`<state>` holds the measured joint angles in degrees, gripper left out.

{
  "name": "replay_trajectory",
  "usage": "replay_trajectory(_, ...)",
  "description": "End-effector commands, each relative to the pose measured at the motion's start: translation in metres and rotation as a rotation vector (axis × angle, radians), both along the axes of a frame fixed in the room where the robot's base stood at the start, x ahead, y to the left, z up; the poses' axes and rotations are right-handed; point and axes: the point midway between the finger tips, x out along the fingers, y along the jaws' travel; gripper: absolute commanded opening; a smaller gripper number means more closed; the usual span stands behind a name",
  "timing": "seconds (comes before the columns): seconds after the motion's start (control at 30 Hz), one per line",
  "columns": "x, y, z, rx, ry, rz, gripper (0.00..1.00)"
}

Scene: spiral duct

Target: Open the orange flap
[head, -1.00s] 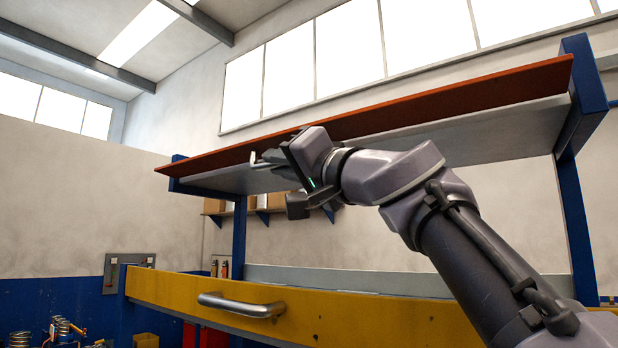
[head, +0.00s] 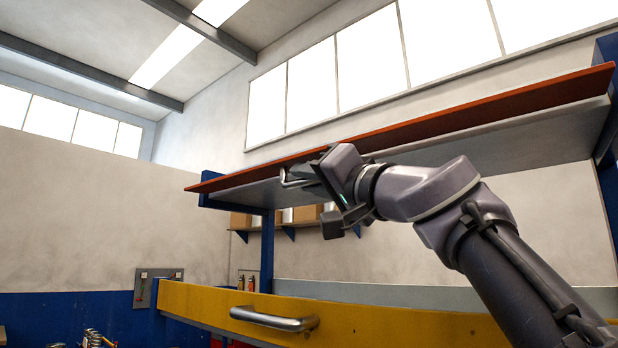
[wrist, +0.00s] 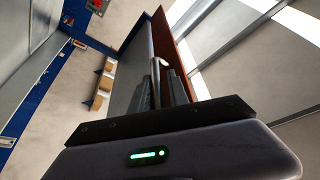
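The orange flap (head: 450,112) shows in the head view as a long, thin red-brown panel, seen nearly edge-on, above a grey shelf board with blue end frames. It also shows in the wrist view (wrist: 183,52). A silver bar handle (head: 291,181) sits under its left part. My gripper (head: 305,176) is at this handle. In the wrist view my two dark fingers stand close together, with the handle's pale end (wrist: 159,64) between them; they look shut on it. The exact contact is partly hidden by the fingers.
Below is a yellow drawer front (head: 380,322) with a silver handle (head: 274,319). Boxes (head: 305,214) stand on a wall shelf behind. A grey switch panel (head: 158,286) is on the left wall. Open space lies left of the flap.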

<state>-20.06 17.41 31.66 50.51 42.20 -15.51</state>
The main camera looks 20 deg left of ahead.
Motion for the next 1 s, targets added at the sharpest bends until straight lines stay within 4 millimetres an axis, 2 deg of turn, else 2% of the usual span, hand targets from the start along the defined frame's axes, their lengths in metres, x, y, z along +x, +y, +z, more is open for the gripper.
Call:
replay_trajectory(0.17,-0.002,-0.002,0.0,0.001,-0.002,0.0,0.22)
replay_trajectory(0.27,-0.007,-0.01,-0.006,0.001,-0.003,-0.002,0.22)
replay_trajectory(0.47,-0.031,-0.042,-0.024,0.002,-0.004,-0.003,0.22)
replay_trajectory(0.8,-0.078,-0.107,-0.051,0.001,-0.002,-0.005,0.22)
replay_trajectory(1.0,-0.096,-0.13,-0.056,0.0,0.001,-0.002,0.22)
